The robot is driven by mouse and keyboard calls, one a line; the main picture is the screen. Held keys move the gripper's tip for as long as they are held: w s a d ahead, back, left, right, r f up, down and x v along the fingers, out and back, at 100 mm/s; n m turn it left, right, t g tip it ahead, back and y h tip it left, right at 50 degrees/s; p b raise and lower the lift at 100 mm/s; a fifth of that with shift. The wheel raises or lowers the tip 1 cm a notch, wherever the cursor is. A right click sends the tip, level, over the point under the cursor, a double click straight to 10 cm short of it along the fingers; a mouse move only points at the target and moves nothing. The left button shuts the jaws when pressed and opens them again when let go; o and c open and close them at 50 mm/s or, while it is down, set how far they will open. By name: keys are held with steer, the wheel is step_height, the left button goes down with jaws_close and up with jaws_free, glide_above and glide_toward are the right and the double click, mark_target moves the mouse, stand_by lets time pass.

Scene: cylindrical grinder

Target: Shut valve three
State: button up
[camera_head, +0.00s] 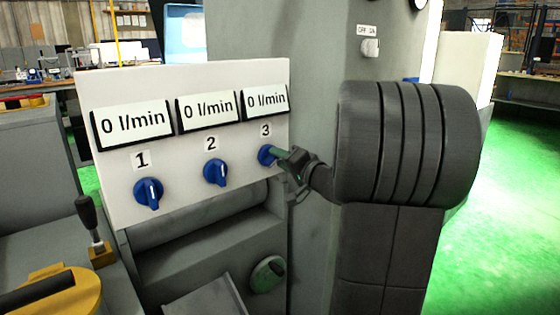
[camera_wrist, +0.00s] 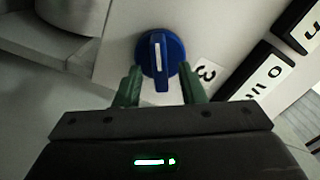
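Valve three is a blue round knob (camera_wrist: 160,42) with a raised bar and a white line, on the white panel (camera_head: 190,87). In the head view the knob (camera_head: 265,155) is partly hidden by my gripper (camera_head: 281,153). In the wrist view, the bar lies roughly crosswise to the direction of the "3" label (camera_wrist: 207,72). The green fingers of my gripper (camera_wrist: 160,70) are apart, one on each side of the bar's near end. I cannot tell whether they touch the knob. The display above valve three (camera_head: 266,100) reads 0 l/min.
Blue knobs one (camera_head: 148,193) and two (camera_head: 215,172) are to the left, their bars nearly upright; their displays read 0 l/min. A green knob (camera_head: 267,273) is below the panel. A black lever (camera_head: 92,220) and yellow part (camera_head: 60,297) are at lower left.

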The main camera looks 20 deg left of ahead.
steer(key=shift+w+a, duration=0.2)
steer(key=shift+a, duration=0.15)
jaws_close()
